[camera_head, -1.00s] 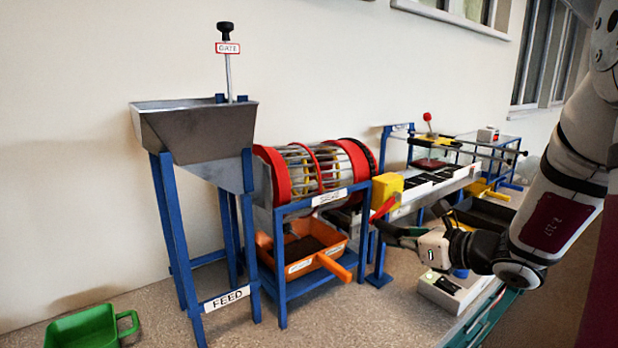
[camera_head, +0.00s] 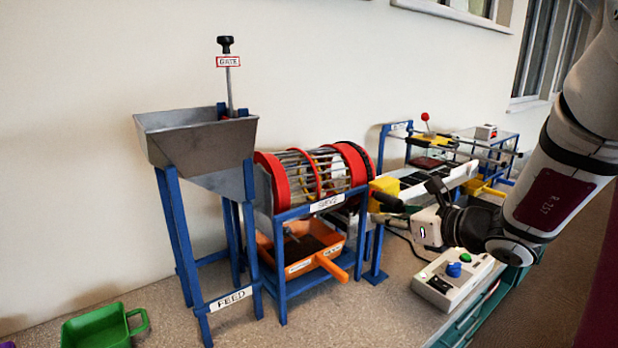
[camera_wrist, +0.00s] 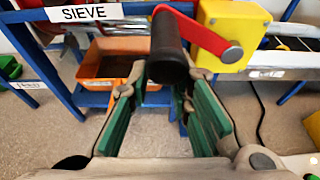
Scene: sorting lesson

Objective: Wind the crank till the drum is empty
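The barred drum with red rings (camera_head: 312,174) lies on its side in a blue frame labelled SIEVE (camera_head: 327,204). Some yellow shows between its bars; I cannot tell what is inside. The crank's yellow housing (camera_head: 385,188) is at the drum's right end and also shows in the wrist view (camera_wrist: 232,22). Its red arm (camera_wrist: 200,32) slants up-left to a black handle (camera_wrist: 171,55) pointing toward me. My gripper (camera_wrist: 165,82) has its green-padded fingers apart, with the handle's end between and slightly above them; contact is unclear.
A grey hopper (camera_head: 190,140) on blue FEED legs stands left of the drum. An orange tray (camera_head: 330,262) holding dark material sits below the drum. A control box (camera_head: 436,287) lies below my wrist.

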